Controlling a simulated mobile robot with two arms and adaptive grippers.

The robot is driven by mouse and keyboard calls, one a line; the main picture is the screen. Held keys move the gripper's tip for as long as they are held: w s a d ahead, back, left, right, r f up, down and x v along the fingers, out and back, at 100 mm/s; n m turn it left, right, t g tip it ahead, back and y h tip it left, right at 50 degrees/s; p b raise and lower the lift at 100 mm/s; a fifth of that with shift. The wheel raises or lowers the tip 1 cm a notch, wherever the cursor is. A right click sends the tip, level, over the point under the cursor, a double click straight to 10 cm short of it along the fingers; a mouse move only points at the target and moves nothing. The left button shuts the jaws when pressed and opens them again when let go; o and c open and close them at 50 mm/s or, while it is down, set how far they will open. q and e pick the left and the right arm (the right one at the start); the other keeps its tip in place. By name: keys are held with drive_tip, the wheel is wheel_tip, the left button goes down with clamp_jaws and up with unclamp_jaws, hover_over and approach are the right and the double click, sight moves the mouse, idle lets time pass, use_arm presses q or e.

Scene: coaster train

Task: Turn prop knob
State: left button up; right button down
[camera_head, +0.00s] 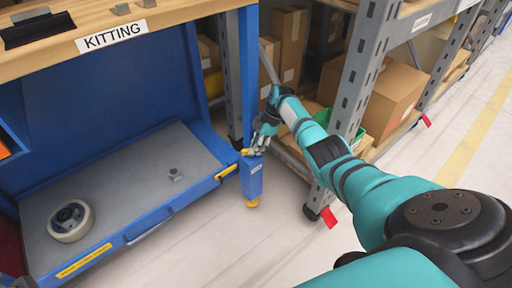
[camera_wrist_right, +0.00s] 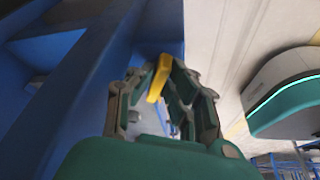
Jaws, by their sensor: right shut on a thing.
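The yellow prop knob (camera_wrist_right: 158,78) shows between the fingers of my right gripper (camera_wrist_right: 160,97) in the right wrist view. In the head view the right gripper (camera_head: 254,148) reaches down to the top of a short blue prop (camera_head: 252,180), at the front right corner of the blue kitting bench, and is shut on the knob. The prop has a yellow foot (camera_head: 252,204) and a small white label. The fingers partly hide the knob in the head view. My left gripper is not in view.
A grey drawer tray (camera_head: 120,185) holds a roll of tape (camera_head: 71,220) and a small grey part (camera_head: 176,174). The wooden bench top (camera_head: 190,14) is above. A metal rack (camera_head: 352,85) with cardboard boxes (camera_head: 385,95) stands close behind my right arm. Pale floor is free in front.

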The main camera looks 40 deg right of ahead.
drive_tip(key=c, duration=1.3)
unclamp_jaws()
drive_tip(key=shift+r, duration=0.1)
drive_tip(key=v, duration=1.1)
drive_tip(key=shift+d+r, duration=0.25)
drive_tip(key=shift+r, duration=0.1)
